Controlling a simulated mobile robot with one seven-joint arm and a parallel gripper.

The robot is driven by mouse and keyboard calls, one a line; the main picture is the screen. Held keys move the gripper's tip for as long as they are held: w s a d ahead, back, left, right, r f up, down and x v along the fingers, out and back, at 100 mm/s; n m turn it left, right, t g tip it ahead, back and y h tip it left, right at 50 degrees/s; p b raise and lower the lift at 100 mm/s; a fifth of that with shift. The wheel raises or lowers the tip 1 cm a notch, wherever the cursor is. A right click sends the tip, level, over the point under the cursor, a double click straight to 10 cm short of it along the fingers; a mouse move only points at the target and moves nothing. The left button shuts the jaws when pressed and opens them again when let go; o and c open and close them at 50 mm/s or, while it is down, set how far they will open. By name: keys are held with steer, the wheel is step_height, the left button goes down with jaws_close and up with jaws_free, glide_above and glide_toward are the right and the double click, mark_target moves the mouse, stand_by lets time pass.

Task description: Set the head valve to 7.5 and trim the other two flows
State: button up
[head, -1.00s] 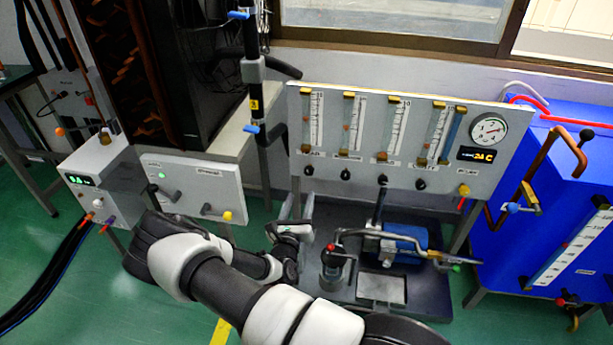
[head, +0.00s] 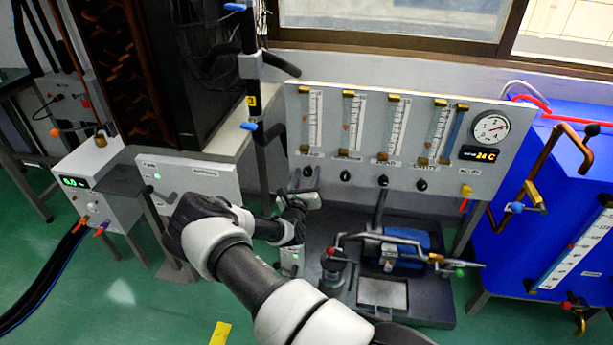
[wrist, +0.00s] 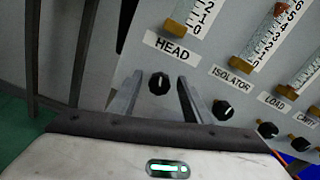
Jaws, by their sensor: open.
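The grey panel (head: 470,135) carries several flow tubes with a black knob under each. In the wrist view the HEAD knob (wrist: 159,83) sits below its label (wrist: 172,46), with its white mark near vertical. My gripper (wrist: 160,78) is open; its fingers appear on either side of this knob, and I cannot tell whether they touch it. The ISOLATOR knob (wrist: 222,110) and LOAD knob (wrist: 267,130) are to the right. The HEAD tube (head: 315,120) has an orange float (head: 305,119); its reading is too small to tell. In the head view my gripper (head: 300,185) is just below the HEAD knob.
A gauge (head: 490,128) and a temperature display (head: 479,154) are at the panel's right. A pump with pipes (head: 405,245) stands below. A blue cabinet (head: 550,215) is at right. A white box with a lever (head: 195,178) is left of my arm.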

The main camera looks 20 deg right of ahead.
steer(key=c, duration=1.1)
steer(key=shift+r+n+p, duration=0.15)
steer(key=shift+n+p, duration=0.45)
steer(key=shift+p, duration=0.2)
steer(key=n, duration=0.1)
steer(key=n+p, duration=0.1)
steer(key=n, duration=0.1)
steer(key=shift+f+n, duration=0.25)
steer(key=shift+n, duration=0.05)
steer(key=o, duration=1.1)
steer(key=shift+s+a, duration=0.1)
steer(key=p+v, duration=0.4)
steer(key=v, duration=1.3)
